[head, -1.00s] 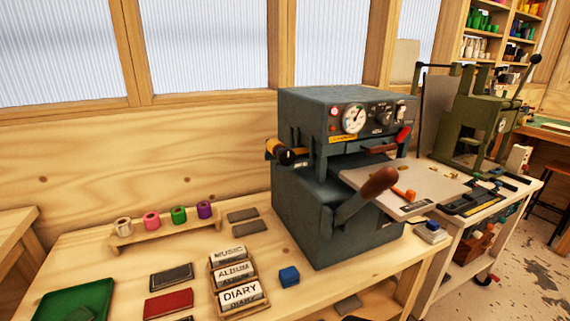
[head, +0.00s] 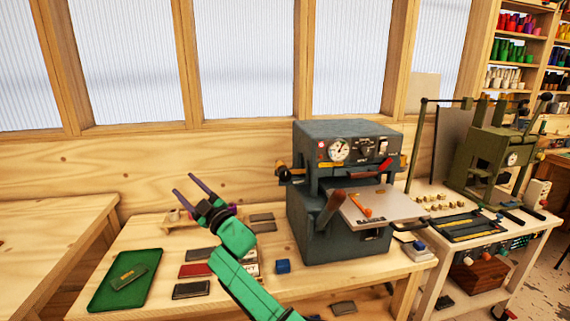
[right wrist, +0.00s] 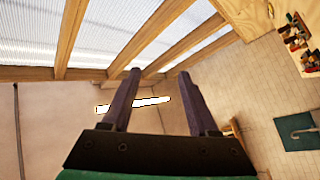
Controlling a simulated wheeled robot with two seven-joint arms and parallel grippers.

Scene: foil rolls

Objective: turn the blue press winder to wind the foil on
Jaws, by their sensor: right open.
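The blue-grey press (head: 345,135) stands on the bench, right of centre in the head view. A winder with a black knob and a yellow-gold part (head: 282,174) sticks out of its left side; finer detail is too small to tell. My right gripper (head: 185,183), on a green arm, is raised above the bench to the left of the press. Its two dark fingers are apart, point up and left, and hold nothing. In the right wrist view the open fingers (right wrist: 157,90) show against the windows and room. My left gripper is not in view.
My right arm partly hides the foil roll rack (head: 172,222) and several plates. The press's lever handle (head: 335,199) and plate (head: 395,208) jut forward. An olive press (head: 485,155) stands right.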

